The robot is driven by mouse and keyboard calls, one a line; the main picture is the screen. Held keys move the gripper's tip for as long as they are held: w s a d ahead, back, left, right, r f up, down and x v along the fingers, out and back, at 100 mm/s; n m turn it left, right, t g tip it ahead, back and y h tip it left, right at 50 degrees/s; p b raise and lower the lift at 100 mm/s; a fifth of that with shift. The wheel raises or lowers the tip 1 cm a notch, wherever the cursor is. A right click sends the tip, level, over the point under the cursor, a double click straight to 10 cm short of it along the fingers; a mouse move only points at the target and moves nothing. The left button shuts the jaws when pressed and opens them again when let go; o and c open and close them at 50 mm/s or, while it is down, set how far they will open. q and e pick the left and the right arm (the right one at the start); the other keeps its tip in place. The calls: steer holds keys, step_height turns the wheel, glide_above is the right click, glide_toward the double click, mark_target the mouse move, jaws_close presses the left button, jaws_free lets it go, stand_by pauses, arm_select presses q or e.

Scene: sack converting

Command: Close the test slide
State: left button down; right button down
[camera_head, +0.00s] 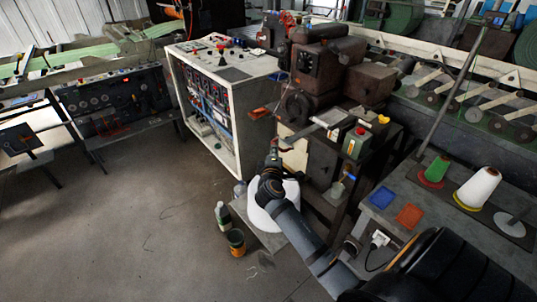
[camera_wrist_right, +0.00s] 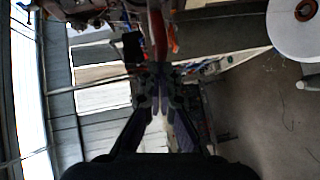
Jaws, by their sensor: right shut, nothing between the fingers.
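I cannot single out the test slide with certainty. A pale flat metal plate (camera_head: 333,117) sticks out from the dark brown machine (camera_head: 322,62) and may be it. My right gripper (camera_head: 274,150) is shut and empty, in front of the machine and to the lower left of the plate, apart from it. In the right wrist view the shut fingers (camera_wrist_right: 160,103) show in the middle, with a blurred reddish bar beyond them. My right forearm hides part of the low bench and the white round container. My left gripper is not in view.
A white control cabinet (camera_head: 215,62) stands left of the machine. A table with yarn cones (camera_head: 478,187) is at right. The floor at left is clear.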

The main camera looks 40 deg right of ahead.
mark_target(324, 124)
steer(key=d, duration=1.1)
steer(key=shift+w+d, duration=0.2)
steer(key=shift+w, duration=0.2)
steer(key=d, duration=0.4)
steer(key=d+b, duration=0.1)
steer(key=d, duration=0.4)
steer(key=w+d+b, duration=0.1)
steer(key=d, duration=0.3)
steer(key=shift+d, duration=0.4)
steer(key=shift+w+d, duration=0.1)
steer(key=shift+d, duration=0.4)
steer(key=shift+r, duration=0.15)
steer(key=shift+r, duration=0.1)
